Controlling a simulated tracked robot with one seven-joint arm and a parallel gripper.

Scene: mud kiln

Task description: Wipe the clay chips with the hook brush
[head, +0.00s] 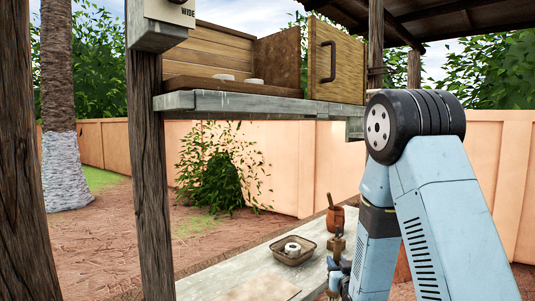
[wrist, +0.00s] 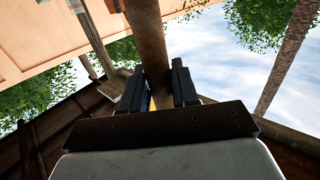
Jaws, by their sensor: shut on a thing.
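In the wrist view my gripper (wrist: 156,80) is shut on a brown rounded handle (wrist: 150,40), which I take to be the hook brush. Its dark fingers press on both sides, and the handle runs up out of the picture. In the head view my gripper (head: 340,274) is low, over the bench, partly hidden by my arm. A small brown piece (head: 336,245) shows just above it; I cannot tell whether it belongs to the brush. The brush's bristles are not clear. I cannot make out any clay chips in either view.
On the grey bench (head: 225,273) stand a tray with a pale ring (head: 292,253), a flat tan board (head: 262,289) and a reddish-brown pot (head: 336,217) with a stick. Above are a shelf (head: 250,103), an open wooden cabinet door (head: 336,62) and a post (head: 150,180).

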